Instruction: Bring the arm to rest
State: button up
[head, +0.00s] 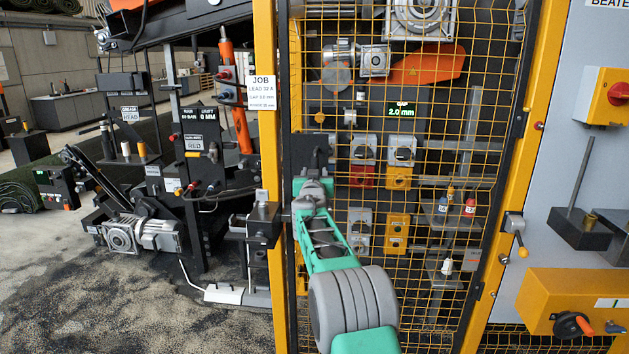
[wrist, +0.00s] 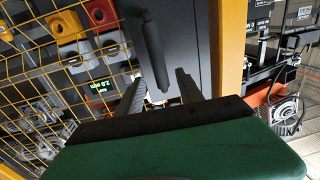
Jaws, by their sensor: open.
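My green and grey arm (head: 325,240) reaches up from the bottom of the head view to the left edge of the yellow mesh door (head: 450,190). Its end lies in front of a dark block by the yellow post (head: 265,100); the fingers cannot be made out there. In the wrist view my gripper (wrist: 158,94) is open, with its two fingers apart. A dark grey bar handle (wrist: 154,45) on a dark plate runs down toward the gap between the fingertips. I see no grip on it, and cannot tell whether a finger touches it.
Behind the mesh are switch boxes, small bottles and a green-lit display (head: 401,111). A yellow lockout box (head: 570,300) and a door latch (head: 514,232) are at the right. A black machine with a motor (head: 140,235) stands at the left. Open ground lies at the lower left.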

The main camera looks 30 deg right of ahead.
jog(key=shift+v, duration=1)
